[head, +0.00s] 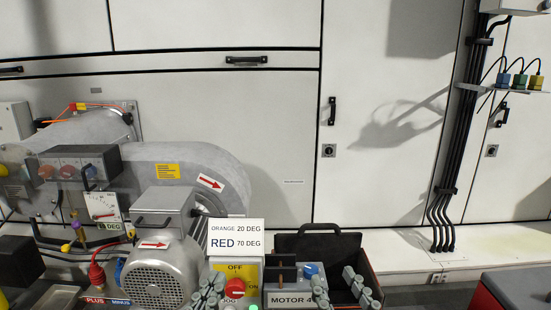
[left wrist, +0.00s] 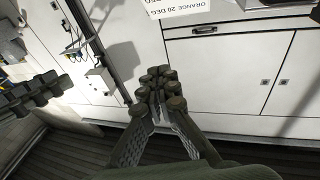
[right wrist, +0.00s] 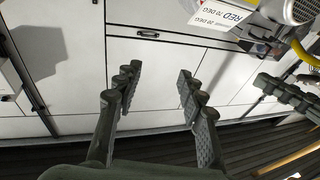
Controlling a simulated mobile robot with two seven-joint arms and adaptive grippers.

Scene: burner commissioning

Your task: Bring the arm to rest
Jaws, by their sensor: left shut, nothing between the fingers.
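My left gripper (head: 209,291) is at the bottom of the head view, in front of the switch box with the red knob. In the left wrist view (left wrist: 164,90) its fingers are together with nothing between them. My right gripper (head: 343,287) is at the lower right of it, in front of the motor box and the open black case. In the right wrist view (right wrist: 158,80) its fingers stand apart and the gap is empty. Both grippers appear clear of the cabinet fronts. The arms behind the fingers are mostly hidden in the head view.
A grey blower (head: 190,165) with a motor (head: 160,275) stands at the left. A sign (head: 236,236) stands above the switch box (head: 236,270). A motor box (head: 290,296) and a black case (head: 320,245) are at the right. Black cables (head: 455,130) run down the wall.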

